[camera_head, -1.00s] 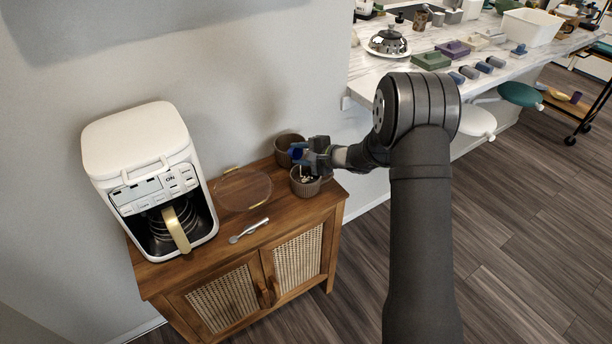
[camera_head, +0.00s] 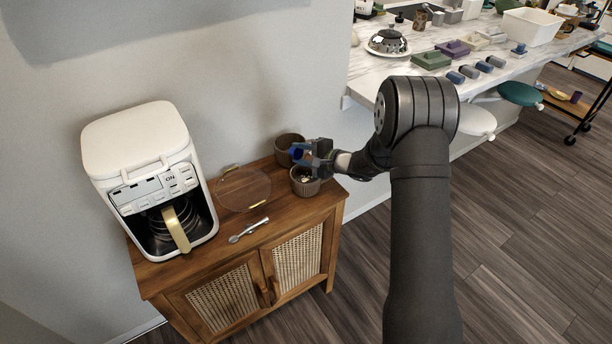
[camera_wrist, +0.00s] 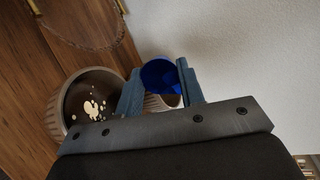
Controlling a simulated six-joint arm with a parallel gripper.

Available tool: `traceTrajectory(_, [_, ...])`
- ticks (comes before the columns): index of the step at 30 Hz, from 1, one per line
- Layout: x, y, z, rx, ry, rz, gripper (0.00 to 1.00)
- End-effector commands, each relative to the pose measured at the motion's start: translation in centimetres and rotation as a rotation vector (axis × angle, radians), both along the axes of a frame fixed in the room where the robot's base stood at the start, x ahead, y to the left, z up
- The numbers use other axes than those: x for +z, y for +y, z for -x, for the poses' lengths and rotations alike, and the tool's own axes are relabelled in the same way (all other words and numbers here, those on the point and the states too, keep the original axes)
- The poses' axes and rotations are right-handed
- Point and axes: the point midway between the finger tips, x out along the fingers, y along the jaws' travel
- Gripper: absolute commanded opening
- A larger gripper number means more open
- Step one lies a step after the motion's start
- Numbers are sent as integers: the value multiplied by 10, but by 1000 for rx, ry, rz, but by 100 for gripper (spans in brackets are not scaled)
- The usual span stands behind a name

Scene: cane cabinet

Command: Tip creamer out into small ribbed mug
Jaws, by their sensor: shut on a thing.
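My gripper (camera_head: 312,158) is shut on a small blue creamer (camera_head: 297,153), held above and between two mugs on the cabinet's right end. In the wrist view the creamer (camera_wrist: 158,73) sits between the two fingertips (camera_wrist: 160,88). Its tilt is hard to tell. The small ribbed mug (camera_head: 304,187) stands upright just below the gripper in the head view. It also shows left of the fingers in the wrist view (camera_wrist: 56,117), with pale, cream-coloured bits in its dark inside.
A second brown mug (camera_head: 287,145) stands behind, near the wall. A clear round plate (camera_head: 242,188) and a metal scoop (camera_head: 249,230) lie to the left. A white coffee maker (camera_head: 140,150) stands on the cabinet's left. The cabinet top (camera_head: 290,217) is free at the front.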

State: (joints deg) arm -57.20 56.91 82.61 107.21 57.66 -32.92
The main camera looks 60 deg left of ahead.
Motion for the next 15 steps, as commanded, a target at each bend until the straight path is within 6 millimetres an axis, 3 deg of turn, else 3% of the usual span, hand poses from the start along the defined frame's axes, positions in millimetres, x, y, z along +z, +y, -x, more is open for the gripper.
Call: traceTrajectory(15, [-1,-6,-2,-1,15,-54,14])
